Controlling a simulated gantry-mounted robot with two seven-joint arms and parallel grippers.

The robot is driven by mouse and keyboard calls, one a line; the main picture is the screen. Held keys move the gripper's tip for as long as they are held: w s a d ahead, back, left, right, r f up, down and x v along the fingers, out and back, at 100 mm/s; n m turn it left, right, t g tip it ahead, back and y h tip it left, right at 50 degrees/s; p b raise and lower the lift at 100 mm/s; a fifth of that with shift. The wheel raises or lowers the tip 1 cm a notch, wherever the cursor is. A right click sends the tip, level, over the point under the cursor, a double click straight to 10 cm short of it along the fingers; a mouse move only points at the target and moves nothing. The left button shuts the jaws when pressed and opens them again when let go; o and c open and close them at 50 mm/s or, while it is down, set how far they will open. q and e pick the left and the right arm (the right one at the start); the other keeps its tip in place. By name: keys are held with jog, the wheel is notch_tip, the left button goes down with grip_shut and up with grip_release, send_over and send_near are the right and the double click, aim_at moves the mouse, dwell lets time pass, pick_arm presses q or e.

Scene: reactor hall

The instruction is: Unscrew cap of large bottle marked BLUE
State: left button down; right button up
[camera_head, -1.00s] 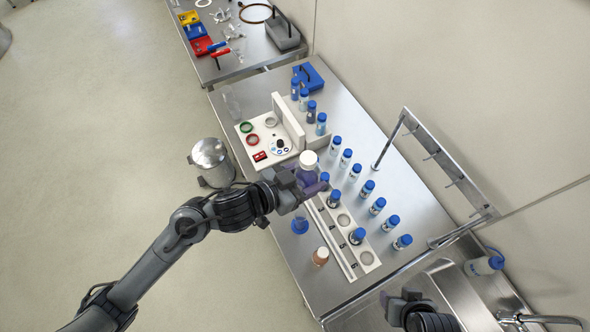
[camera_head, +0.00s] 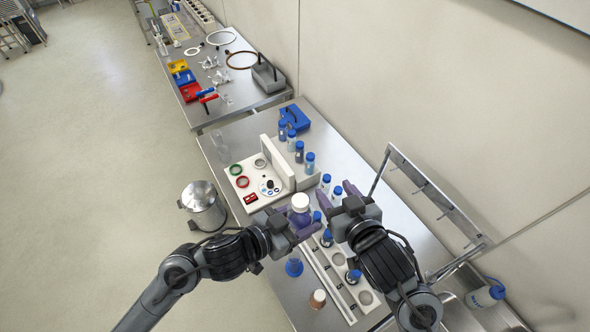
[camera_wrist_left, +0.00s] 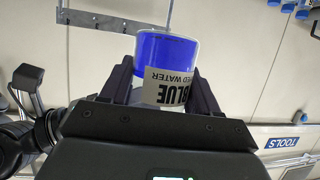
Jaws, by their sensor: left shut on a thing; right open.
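The large bottle marked BLUE (camera_head: 299,217) has a white cap (camera_head: 299,201) and stands upright in my left gripper (camera_head: 296,224), which is shut on its body. In the left wrist view the bottle (camera_wrist_left: 165,50) shows blue liquid and an upside-down label reading BLUE, between the two dark fingers. My right gripper (camera_head: 336,197) is open and empty, just right of the cap and apart from it in the picture. Whether the bottle's base clears the table is hidden.
Small blue-capped bottles (camera_head: 310,163) stand along the steel table (camera_head: 233,138), some hidden behind my right arm. A white rack (camera_head: 318,262), a blue flask (camera_head: 294,267) and a brown bottle (camera_head: 318,298) are near. A white instrument (camera_head: 257,178) and a metal pot (camera_head: 203,205) lie left.

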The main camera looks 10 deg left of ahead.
jog(key=a+r+n+g+y, duration=0.3)
jog(key=a+r+n+y, duration=0.4)
jog(key=a+r, duration=0.75)
jog(key=s+a+n+g+y, duration=0.2)
jog(key=s+a+n+g, duration=0.3)
jog(key=s+a, duration=0.4)
jog(key=m+g+h, duration=0.4)
jog(key=m+h, duration=0.6)
jog(key=h, duration=0.6)
send_over(295, 199)
notch_tip(295, 199, down, 3)
jog(key=shift+s+a+r, duration=0.1)
jog(key=shift+f, duration=3.85)
